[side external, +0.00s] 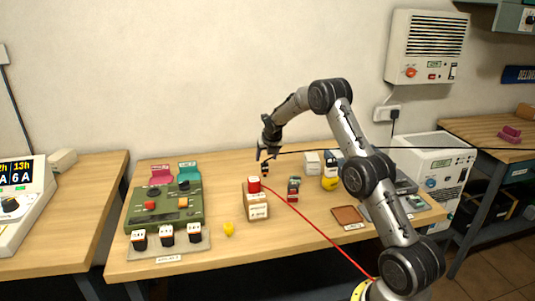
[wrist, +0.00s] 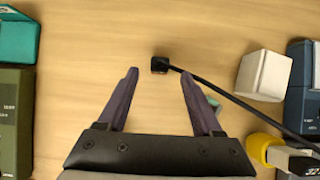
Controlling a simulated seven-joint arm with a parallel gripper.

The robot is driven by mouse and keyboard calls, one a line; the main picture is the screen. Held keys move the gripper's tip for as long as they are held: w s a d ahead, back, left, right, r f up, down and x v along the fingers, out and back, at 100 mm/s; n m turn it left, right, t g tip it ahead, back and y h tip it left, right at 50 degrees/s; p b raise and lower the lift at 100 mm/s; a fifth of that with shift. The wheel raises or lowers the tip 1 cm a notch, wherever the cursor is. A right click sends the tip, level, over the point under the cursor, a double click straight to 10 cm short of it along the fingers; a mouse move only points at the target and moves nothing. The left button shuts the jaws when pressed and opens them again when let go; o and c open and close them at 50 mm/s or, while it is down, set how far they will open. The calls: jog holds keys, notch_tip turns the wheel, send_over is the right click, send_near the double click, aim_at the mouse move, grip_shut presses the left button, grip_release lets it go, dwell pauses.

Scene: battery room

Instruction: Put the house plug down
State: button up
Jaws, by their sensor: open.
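A small black plug (wrist: 160,64) with a black cable, which I take to be the house plug, shows in the wrist view over the bare wood. It is centred between the tips of my gripper (wrist: 159,73), with clear gaps to both fingers. My gripper is open and grips nothing. In the side external view my gripper (side external: 266,154) points down above the back of the workbench (side external: 228,186). A small dark shape just below it may be the plug, but it is too small to be sure. I cannot tell whether the plug touches the wood.
A white box (wrist: 264,75) and a yellow object (wrist: 262,146) stand right of the plug. A green control panel (side external: 165,212) is at the left. A wooden box with a red top (side external: 254,184) stands in front, with a red cable running right. Bare wood surrounds the plug.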

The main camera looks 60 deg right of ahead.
jog(key=s+a+r+m+y, duration=0.1)
jog(key=s+a+r+m, duration=0.55)
jog(key=a+r, duration=0.4)
jog(key=s+a+r+m+y, duration=0.1)
jog(key=s+a+r+m, duration=0.55)
jog(key=a+r, duration=0.4)
jog(key=s+a+f+m+y, duration=0.1)
jog(key=s+a+m, duration=0.3)
jog(key=s, duration=0.4)
jog(key=s+a+f+m, duration=0.1)
jog(key=s+a+m, duration=0.4)
jog(key=s+a, duration=0.2)
jog(key=s+a+f+m+t+y, duration=0.1)
jog(key=s+a+m, duration=0.4)
jog(key=s, duration=0.5)
jog(key=shift+a+f+y, duration=0.15)
jog(key=shift+f+y, duration=0.1)
jog(key=shift+y, duration=0.05)
